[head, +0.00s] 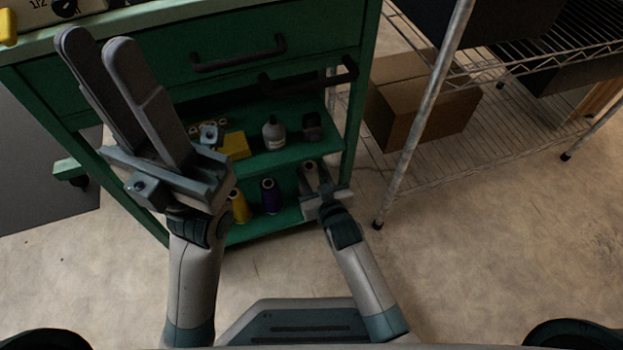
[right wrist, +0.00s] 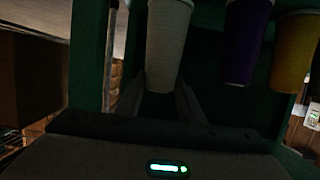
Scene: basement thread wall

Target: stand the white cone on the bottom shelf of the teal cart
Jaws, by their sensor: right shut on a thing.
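The white cone (head: 310,167) is between the fingers of my right gripper (head: 318,180), which is shut on it at the right end of the teal cart's bottom shelf (head: 285,221). Its lower part is hidden by the gripper in the head view. The right wrist view shows the white cone (right wrist: 168,45) upside down between the fingers, its base cut off by the frame edge. I cannot tell whether it touches the shelf. My left gripper (head: 96,45) is open and empty, raised in front of the teal cart (head: 345,110).
A purple cone (head: 269,196) and a yellow cone (head: 239,207) stand on the bottom shelf, left of the white cone. The middle shelf holds a bottle (head: 273,134) and a yellow box (head: 234,146). A wire rack (head: 420,172) with a cardboard box (head: 425,105) stands right.

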